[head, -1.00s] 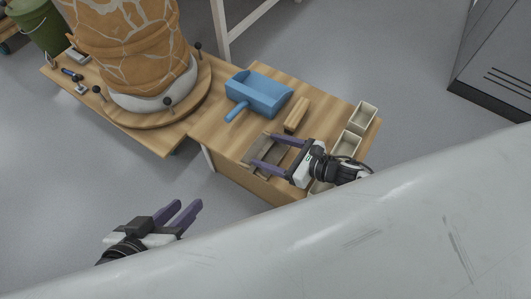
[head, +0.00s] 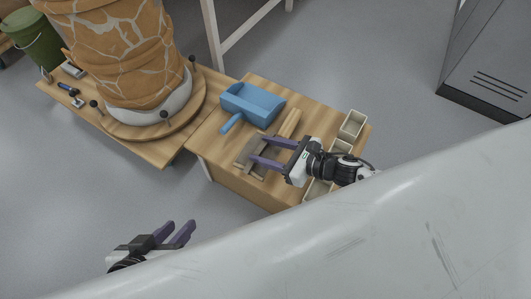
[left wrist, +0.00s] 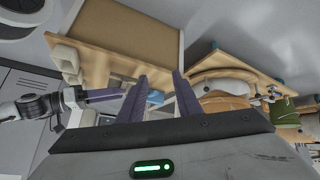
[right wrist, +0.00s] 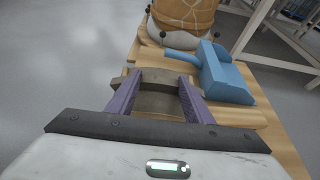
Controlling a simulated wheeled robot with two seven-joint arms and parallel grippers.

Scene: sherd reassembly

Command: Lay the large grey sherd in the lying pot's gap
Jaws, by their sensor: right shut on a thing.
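The large grey sherd (head: 257,150) is a curved grey-brown piece on the right part of the wooden bench. My right gripper (head: 257,150) has its purple fingers on either side of it and is shut on it. The right wrist view shows the sherd (right wrist: 158,98) between the fingers, low over the bench. The pot (head: 125,55) is orange-brown with pale crack lines and rests in a white support on a round wooden board. I cannot make out its gap. My left gripper (head: 183,228) is open and empty, in front of the bench and away from it.
A blue scoop (head: 254,104) and a tan wooden block (head: 290,122) lie close to the sherd. Pale bins (head: 352,125) line the bench's right edge. Dark-knobbed pegs (head: 164,115) stand around the pot. A green bucket (head: 36,42) is at the far left.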

